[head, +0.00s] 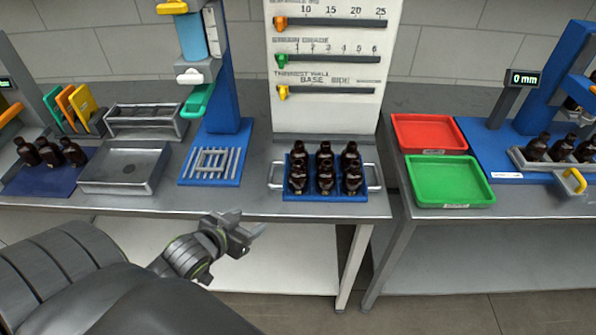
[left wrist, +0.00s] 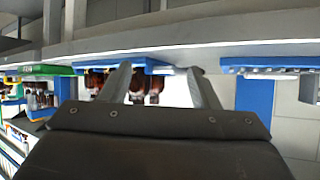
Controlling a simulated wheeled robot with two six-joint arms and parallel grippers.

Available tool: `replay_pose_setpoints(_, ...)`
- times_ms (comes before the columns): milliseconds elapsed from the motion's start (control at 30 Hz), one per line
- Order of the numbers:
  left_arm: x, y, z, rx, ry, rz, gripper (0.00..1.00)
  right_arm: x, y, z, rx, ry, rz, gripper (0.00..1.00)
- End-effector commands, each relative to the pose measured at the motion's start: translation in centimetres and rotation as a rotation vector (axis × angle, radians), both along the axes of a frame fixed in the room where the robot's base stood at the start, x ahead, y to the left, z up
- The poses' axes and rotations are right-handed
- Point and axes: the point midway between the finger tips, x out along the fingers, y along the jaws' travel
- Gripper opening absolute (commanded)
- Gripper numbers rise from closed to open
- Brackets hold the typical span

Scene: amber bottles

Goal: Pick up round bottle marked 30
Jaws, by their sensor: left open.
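Several dark amber bottles (head: 325,172) stand upright in two rows in a blue tray with metal handles (head: 325,197) at the middle of the bench. No mark 30 is readable on any bottle, so I cannot tell which one bears it. My left gripper (head: 250,226) is in front of the bench edge, to the lower left of the tray, apart from all bottles. It is open and empty. In the left wrist view its two fingers (left wrist: 160,72) stand apart, with some bottles (left wrist: 148,86) beyond them, partly hidden. My right gripper is not in view.
More bottles stand on a blue mat (head: 40,185) at far left and in a holder (head: 560,150) at right. A blue stand (head: 228,100) is left of the tray, a white slider board (head: 335,110) behind it. Red (head: 428,133) and green (head: 450,180) trays are to the right.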

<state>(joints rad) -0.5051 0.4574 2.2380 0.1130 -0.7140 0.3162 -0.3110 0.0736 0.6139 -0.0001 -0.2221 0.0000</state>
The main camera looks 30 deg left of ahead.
Motion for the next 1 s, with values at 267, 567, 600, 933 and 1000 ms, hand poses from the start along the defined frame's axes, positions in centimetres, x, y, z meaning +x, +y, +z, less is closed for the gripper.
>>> replay_pose_setpoints(267,1.1,-2.2,7.6,-0.051,-0.166,-0.092,0.55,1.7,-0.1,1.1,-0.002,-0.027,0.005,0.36)
replay_pose_setpoints(567,5.6,-2.5,6.0,-0.057,-0.173,-0.091,0.55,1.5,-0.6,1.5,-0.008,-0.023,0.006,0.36)
replay_pose_setpoints(600,6.3,-2.5,5.7,-0.054,-0.172,-0.092,0.55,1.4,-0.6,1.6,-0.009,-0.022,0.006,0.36)
replay_pose_setpoints(933,11.1,-2.7,3.6,-0.053,-0.170,-0.093,0.55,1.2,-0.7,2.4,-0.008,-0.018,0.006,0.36)
replay_pose_setpoints(1000,11.6,-2.7,3.3,-0.053,-0.169,-0.093,0.55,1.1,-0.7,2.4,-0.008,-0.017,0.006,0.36)
